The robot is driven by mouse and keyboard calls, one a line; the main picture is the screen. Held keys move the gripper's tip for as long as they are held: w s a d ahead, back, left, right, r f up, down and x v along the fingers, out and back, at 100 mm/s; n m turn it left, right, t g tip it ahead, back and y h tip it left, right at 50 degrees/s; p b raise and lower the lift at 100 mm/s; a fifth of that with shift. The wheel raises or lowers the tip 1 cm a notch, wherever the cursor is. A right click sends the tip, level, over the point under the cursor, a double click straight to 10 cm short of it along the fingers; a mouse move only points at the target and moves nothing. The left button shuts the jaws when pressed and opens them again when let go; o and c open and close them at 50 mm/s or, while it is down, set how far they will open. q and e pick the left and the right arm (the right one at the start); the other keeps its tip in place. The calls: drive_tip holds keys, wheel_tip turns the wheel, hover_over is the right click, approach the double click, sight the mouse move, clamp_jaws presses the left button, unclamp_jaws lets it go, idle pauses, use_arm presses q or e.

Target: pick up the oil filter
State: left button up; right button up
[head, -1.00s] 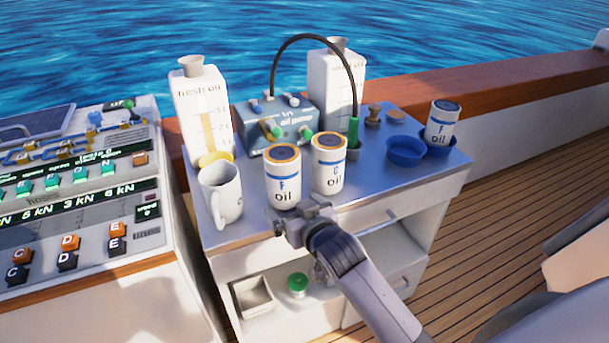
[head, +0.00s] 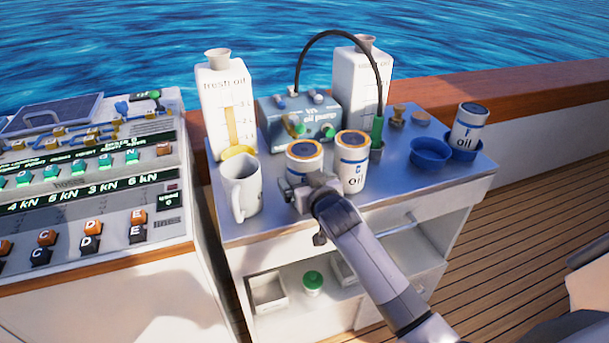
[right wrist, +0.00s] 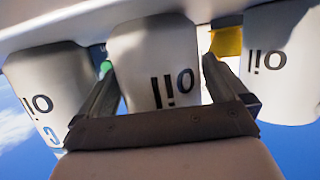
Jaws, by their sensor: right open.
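Several white oil filters with orange or dark tops and blue bands stand on the grey cabinet top. The left one of the middle pair (head: 305,152) is partly hidden behind my right gripper (head: 308,187). Its neighbour (head: 353,165), lettered C in the right wrist view (right wrist: 45,90), stands close on its right. Another filter (head: 469,127) sits tilted in a blue bowl at the right. In the right wrist view, the open fingers of my right gripper (right wrist: 160,75) lie on either side of the middle "oil" filter (right wrist: 155,50). Contact cannot be told. My left gripper is not in view.
A white mug (head: 241,188) stands close to the left of the pair. Behind are the blue oil pump (head: 300,118), the fresh oil container (head: 228,110) and a second container. An empty blue bowl (head: 430,153) stands right. A control panel (head: 90,190) is at the left.

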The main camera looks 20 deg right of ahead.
drive_tip(key=shift+w, duration=0.25)
drive_tip(key=c, duration=0.8)
drive_tip(key=shift+c, duration=0.5)
drive_tip(key=shift+r, duration=0.15)
